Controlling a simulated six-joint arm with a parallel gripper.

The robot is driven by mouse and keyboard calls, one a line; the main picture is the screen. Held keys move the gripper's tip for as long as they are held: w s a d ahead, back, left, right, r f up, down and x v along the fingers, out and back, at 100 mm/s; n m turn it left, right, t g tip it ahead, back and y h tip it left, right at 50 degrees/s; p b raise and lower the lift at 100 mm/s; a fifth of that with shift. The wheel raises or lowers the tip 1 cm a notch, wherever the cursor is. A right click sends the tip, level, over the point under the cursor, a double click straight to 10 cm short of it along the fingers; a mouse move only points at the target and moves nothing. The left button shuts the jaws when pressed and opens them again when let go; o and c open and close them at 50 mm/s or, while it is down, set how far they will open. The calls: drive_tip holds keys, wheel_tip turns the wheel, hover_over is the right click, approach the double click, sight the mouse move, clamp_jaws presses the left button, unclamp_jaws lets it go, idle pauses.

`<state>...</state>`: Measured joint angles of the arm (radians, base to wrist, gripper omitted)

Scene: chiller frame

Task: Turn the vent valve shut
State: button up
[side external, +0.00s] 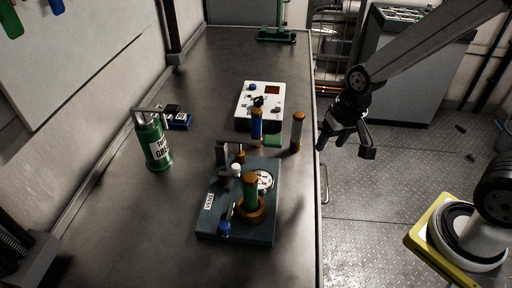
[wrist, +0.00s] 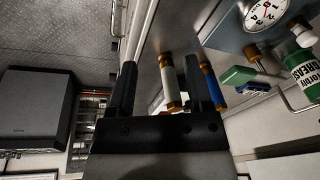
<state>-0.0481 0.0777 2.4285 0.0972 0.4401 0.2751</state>
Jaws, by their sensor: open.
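A blue-grey block (side external: 238,229) stands on the bench with a white VENT label (side external: 209,202) on its left side. A small lever with a blue knob (side external: 225,227) is at its front, near the label. A green upright cylinder (side external: 250,190) on a brass base and a round white gauge (side external: 265,180) are also on the block. I cannot tell which fitting is the vent valve, or its setting. My gripper (side external: 345,147) is open and empty, off the bench's right edge and apart from the block. In the wrist view, its fingers (wrist: 163,88) are spread, and the gauge (wrist: 264,13) shows at upper right.
A grey-white cylinder with brown ends (side external: 297,132) stands near the bench's right edge, nearest my gripper. Beside it are a blue cylinder (side external: 256,123) and a green piece (side external: 272,141). A white control box (side external: 250,98) stands behind. A green canister (side external: 157,148) stands left.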

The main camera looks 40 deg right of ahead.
drive_tip(key=w+a+r+m+g+y, duration=0.1)
drive_tip(key=w+a+r+m+y, duration=0.1)
drive_tip(key=w+a+m, duration=0.45)
drive_tip(key=m+g+y, duration=0.1)
drive_tip(key=m+y, duration=0.1)
drive_tip(key=m, duration=0.6)
approach(236, 166)
drive_tip(key=shift+w+a+f, duration=0.2)
drive_tip(key=shift+a+f, duration=0.1)
drive_tip(key=shift+f, duration=0.25)
drive_tip(key=shift+f, duration=0.15)
drive_tip(key=shift+x, duration=3.75)
drive_tip(key=shift+s, duration=0.1)
clamp_jaws()
